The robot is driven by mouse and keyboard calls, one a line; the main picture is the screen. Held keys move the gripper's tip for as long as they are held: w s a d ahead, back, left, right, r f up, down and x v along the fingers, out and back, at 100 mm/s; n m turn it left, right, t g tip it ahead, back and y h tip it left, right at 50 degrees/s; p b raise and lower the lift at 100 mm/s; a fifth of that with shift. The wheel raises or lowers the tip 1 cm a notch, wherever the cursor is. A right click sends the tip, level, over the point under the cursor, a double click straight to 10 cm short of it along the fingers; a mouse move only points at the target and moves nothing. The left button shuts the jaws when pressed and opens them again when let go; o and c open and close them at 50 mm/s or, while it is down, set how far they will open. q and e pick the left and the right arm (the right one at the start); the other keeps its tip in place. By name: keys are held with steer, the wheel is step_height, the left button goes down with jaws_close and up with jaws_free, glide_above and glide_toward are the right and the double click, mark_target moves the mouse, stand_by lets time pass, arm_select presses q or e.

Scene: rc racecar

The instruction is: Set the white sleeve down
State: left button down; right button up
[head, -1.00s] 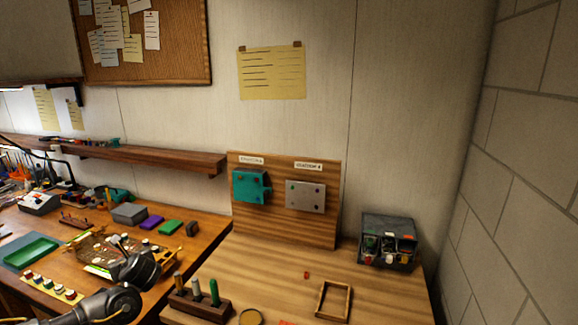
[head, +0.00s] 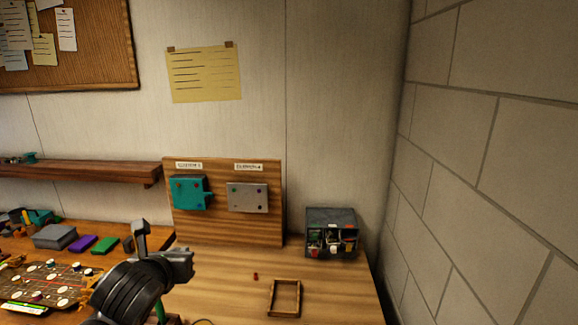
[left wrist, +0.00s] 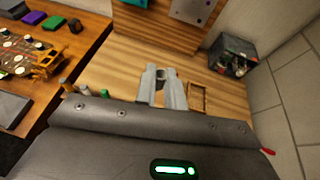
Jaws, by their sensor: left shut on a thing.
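My left gripper (head: 163,252) is over the left edge of the wooden bench top (head: 225,290). In the left wrist view its fingers (left wrist: 162,88) are close together over the wood. A small empty wooden frame (head: 270,299) lies on the bench to the right of the gripper. It also shows in the left wrist view (left wrist: 205,100). My right gripper is not in view.
A board with a teal plate (head: 188,192) and a grey plate (head: 248,198) stands at the back. A dark bin (head: 331,218) of parts is at the back right. A small red piece (head: 256,276) lies mid-bench. A peg rack is largely hidden behind my gripper.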

arm_select(q)
step_height(320, 180, down, 9)
steer(key=s+d+h+b, duration=0.1)
steer(key=d+b, duration=0.1)
steer(key=b, duration=0.8)
steer(key=shift+s+f+m, duration=0.2)
steer(key=shift+m, duration=0.2)
steer(key=shift+d, duration=0.15)
